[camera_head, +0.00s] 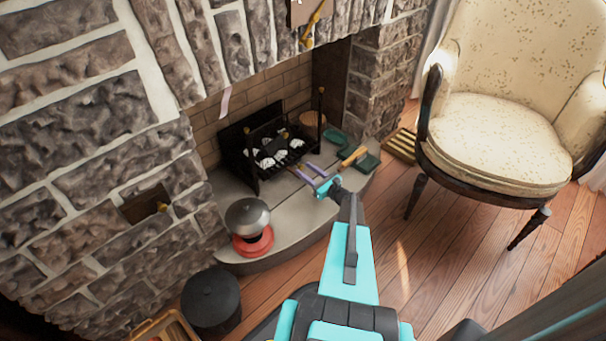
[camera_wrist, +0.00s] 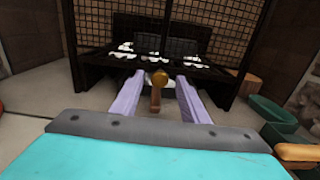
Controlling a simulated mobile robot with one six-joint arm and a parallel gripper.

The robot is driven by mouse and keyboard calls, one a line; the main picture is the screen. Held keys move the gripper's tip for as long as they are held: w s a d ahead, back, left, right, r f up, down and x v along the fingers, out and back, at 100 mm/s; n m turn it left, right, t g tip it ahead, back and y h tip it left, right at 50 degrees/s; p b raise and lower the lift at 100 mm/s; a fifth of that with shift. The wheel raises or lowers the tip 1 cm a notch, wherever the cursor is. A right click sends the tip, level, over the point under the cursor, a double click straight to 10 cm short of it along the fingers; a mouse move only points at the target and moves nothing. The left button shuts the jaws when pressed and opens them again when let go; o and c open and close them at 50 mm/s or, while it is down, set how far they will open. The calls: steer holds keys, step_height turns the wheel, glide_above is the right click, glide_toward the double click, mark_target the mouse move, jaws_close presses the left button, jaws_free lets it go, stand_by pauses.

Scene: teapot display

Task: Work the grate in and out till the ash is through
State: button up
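The black fire grate (camera_head: 253,170) stands in the fireplace, with white-grey lumps of ash (camera_head: 267,162) on it. In the wrist view the grate (camera_wrist: 92,65) is straight ahead, with ash (camera_wrist: 188,58) in several patches on its top. My gripper (camera_head: 309,173) is low over the hearth in front of the grate. In the wrist view its two purple fingers (camera_wrist: 158,88) are apart, one on each side of the knob, with visible gaps. How deep the knob sits between them is unclear.
The stone hearth (camera_head: 290,222) bears a grey dome on a red base (camera_head: 251,226) at left. Green trays (camera_head: 360,163) and a wooden-handled tool (camera_head: 353,156) lie at right. A dark bucket (camera_head: 211,300) and a cream armchair (camera_head: 500,140) stand on the floor.

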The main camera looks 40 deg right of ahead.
steer(key=shift+s, duration=0.1)
steer(key=s+p, duration=0.3)
steer(key=s, duration=1)
steer(key=shift+s, duration=0.35)
steer(key=shift+w+r+p, duration=0.1)
steer(key=shift+w+p, duration=0.05)
steer(key=shift+p, duration=0.45)
steer(key=p, duration=0.3)
steer(key=shift+w+d+r+p, duration=0.15)
steer(key=shift+w+r+p, duration=0.05)
steer(key=shift+w+p, duration=0.1)
steer(key=shift+w+p, duration=0.15)
steer(key=shift+p, duration=1.1)
steer(key=shift+w+f+p, duration=0.1)
steer(key=shift+f+p, duration=0.1)
steer(key=shift+p, duration=0.65)
steer(key=shift+f, duration=0.1)
steer(key=shift+w, duration=0.1)
